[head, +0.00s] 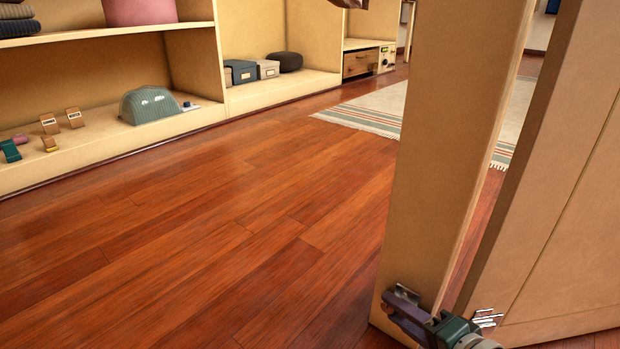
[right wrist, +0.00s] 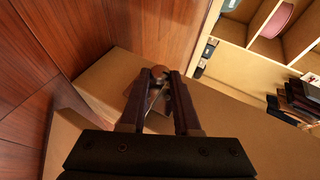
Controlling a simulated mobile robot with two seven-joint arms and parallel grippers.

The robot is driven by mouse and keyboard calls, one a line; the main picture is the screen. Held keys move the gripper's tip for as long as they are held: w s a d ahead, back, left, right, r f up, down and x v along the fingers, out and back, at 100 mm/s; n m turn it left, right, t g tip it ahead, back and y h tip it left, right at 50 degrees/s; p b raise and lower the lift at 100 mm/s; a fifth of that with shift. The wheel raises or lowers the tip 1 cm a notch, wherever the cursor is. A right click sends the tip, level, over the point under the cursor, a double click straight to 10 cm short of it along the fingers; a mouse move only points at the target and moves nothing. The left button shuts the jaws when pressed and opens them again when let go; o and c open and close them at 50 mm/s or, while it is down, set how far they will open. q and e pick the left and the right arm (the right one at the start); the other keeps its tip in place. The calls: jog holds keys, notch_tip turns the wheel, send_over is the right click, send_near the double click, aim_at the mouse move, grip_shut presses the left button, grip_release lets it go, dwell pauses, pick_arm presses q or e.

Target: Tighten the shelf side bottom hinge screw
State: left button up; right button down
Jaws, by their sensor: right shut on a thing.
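My right gripper (head: 398,312) is at the bottom of the upright tan shelf side panel (head: 440,150), in front of a small metal hinge plate (head: 404,292). In the right wrist view my right gripper (right wrist: 160,77) is shut on the small round brownish head of the hinge screw (right wrist: 160,70), between its fingertips. The fingers hide most of the screw and part of the plate. Another metal hinge part (head: 487,318) shows low on the tan door (head: 575,190), which stands open to the right of the panel. My left gripper is not in view.
A striped rug (head: 375,112) lies farther back. The wooden floor (head: 230,230) between the shelving and the panel is clear.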

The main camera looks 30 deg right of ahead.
jog(key=shift+s+f, duration=0.1)
jog(key=shift+f, duration=0.05)
dwell(0.3)
jog(key=c, duration=0.6)
grip_release()
jog(key=shift+c, duration=0.2)
jog(key=p+v, duration=0.5)
jog(key=v, duration=0.4)
jog(key=shift+s+p, duration=0.35)
jog(key=shift+s, duration=0.05)
jog(key=shift+a, duration=0.1)
